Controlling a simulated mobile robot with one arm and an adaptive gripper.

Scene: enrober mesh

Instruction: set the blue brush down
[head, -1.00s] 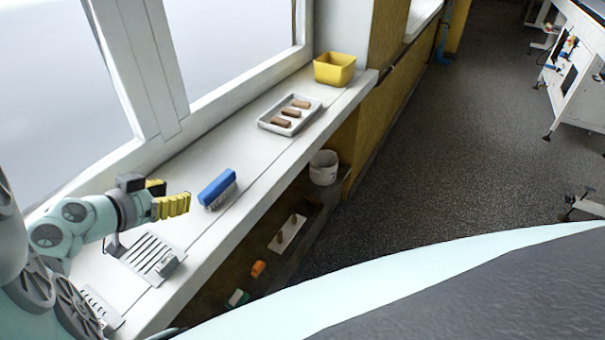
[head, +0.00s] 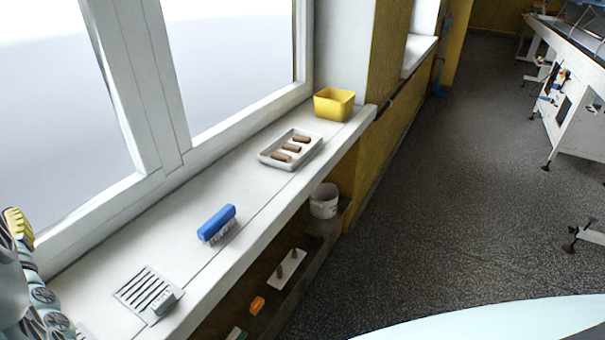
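The blue brush (head: 216,222) rests on the white window sill (head: 190,262), blue back up and pale bristles down. Nothing holds it. My gripper (head: 18,224) is at the far left edge of the head view, raised and well apart from the brush. Its yellow finger pads show, but too little to tell whether they are open or shut. No object shows in it.
A slotted grey plate with a small block (head: 162,302) lies left of the brush. A white tray (head: 264,157) with brown bars and a yellow bin (head: 334,106) stand farther along. A shelf below holds a white bucket (head: 324,201) and an orange item (head: 257,305).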

